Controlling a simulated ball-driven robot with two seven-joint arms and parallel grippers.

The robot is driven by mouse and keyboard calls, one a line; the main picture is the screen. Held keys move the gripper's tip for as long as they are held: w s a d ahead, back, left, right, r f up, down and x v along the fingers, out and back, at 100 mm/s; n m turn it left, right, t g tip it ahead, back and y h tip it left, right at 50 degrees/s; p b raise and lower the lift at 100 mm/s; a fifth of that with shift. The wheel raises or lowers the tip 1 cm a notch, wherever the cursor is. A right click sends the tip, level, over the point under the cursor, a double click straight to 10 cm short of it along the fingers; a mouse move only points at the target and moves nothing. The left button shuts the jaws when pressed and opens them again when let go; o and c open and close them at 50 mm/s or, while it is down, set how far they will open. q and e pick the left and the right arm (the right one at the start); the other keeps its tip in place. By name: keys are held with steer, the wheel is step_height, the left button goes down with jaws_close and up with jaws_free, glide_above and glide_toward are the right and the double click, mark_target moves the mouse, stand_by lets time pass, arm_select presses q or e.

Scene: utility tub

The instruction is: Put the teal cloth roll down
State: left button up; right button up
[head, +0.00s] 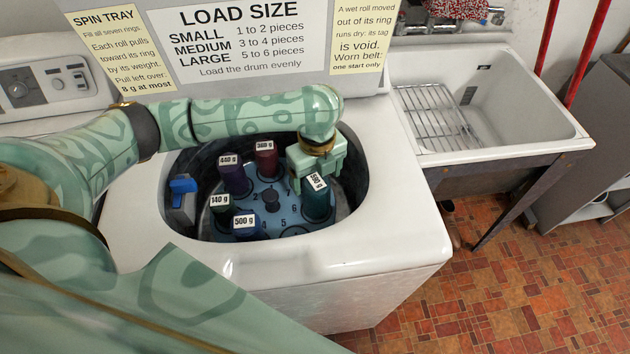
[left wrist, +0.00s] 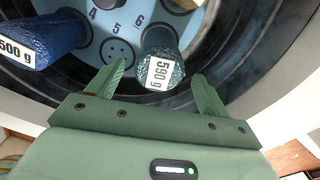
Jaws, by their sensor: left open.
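The teal cloth roll (head: 316,205), tagged 590 g, stands in the round spin tray (head: 271,222) inside the washer drum. In the left wrist view the teal roll (left wrist: 163,55) stands close to the number 6. My left gripper (head: 318,180) is open, pointing down, with its fingers on either side of the roll's tagged top. In the left wrist view the left gripper (left wrist: 159,76) shows gaps beside the roll. The roll's foot is partly hidden, so I cannot tell how it sits in its ring. My right gripper is not in view.
A purple roll (head: 235,180), dark red roll (head: 266,160), green roll (head: 221,214) and blue roll (head: 245,229) stand in the tray around a central knob (head: 271,201). The empty ring (left wrist: 118,51) marked 5 lies beside the teal roll. The washer's rim (head: 365,185) surrounds everything.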

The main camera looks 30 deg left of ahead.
arm_select(q)
step_height(320, 180, up, 8)
steer(key=p, duration=0.3)
steer(key=shift+f, duration=0.1)
